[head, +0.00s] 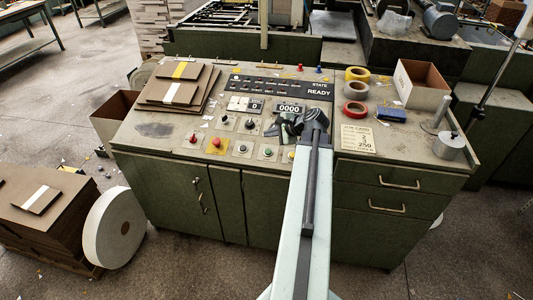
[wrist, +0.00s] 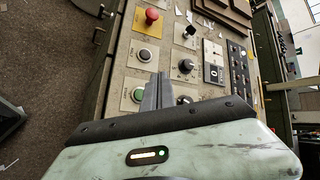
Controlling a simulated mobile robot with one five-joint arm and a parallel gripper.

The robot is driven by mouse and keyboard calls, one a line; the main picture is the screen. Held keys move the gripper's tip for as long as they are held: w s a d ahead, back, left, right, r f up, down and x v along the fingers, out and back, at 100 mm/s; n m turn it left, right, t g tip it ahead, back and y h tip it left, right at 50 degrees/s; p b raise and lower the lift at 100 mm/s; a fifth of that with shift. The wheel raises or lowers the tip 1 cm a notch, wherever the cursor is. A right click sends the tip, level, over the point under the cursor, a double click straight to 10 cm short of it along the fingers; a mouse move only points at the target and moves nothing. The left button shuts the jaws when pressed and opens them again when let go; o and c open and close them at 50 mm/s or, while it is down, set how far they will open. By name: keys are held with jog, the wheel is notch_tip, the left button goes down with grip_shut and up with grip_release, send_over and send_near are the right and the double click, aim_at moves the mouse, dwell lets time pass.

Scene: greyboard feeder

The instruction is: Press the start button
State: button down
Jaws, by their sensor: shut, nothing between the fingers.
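The green button (head: 268,152) sits on a light square plate in the front row of the sloped console top. It is probably the start button, though I cannot read a label. In the wrist view the green button (wrist: 137,95) shows just left of my fingers. My gripper (head: 282,126) is over the console, a little behind and right of the green button in the head view. Its fingers (wrist: 160,78) are shut and empty. I cannot tell their height above the panel.
A red mushroom button on a yellow plate (head: 216,142) and a black button (head: 241,148) stand left of the green one. Black knobs (wrist: 185,66) lie near my fingers. Cardboard sheets (head: 172,92) and tape rolls (head: 356,109) lie on the console. The display reads READY (head: 318,91).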

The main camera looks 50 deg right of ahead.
aim_at(268, 151)
jog(key=shift+f, duration=0.1)
jog(key=f+b, duration=0.2)
jog(key=d+f+b, duration=0.1)
jog(key=f+b, duration=0.2)
jog(key=w+f+b, duration=0.1)
jog(key=f+b, duration=0.1)
jog(key=b, duration=0.1)
jog(key=shift+d+f, duration=0.3)
jog(key=shift+f, duration=0.1)
jog(key=shift+d+f+b, duration=0.1)
jog(key=shift+f+b, duration=0.2)
jog(key=shift+f, duration=0.05)
jog(key=shift+w, duration=0.1)
dwell(1.2)
jog(key=shift+w+f+b, duration=0.15)
jog(key=shift+f+b, duration=0.2)
jog(key=shift+d+f+b, duration=0.15)
jog(key=shift+f+b, duration=0.3)
jog(key=shift+b, duration=0.05)
dwell(0.5)
dwell(0.4)
jog(key=shift+r+p, duration=0.85)
jog(key=shift+p, duration=0.05)
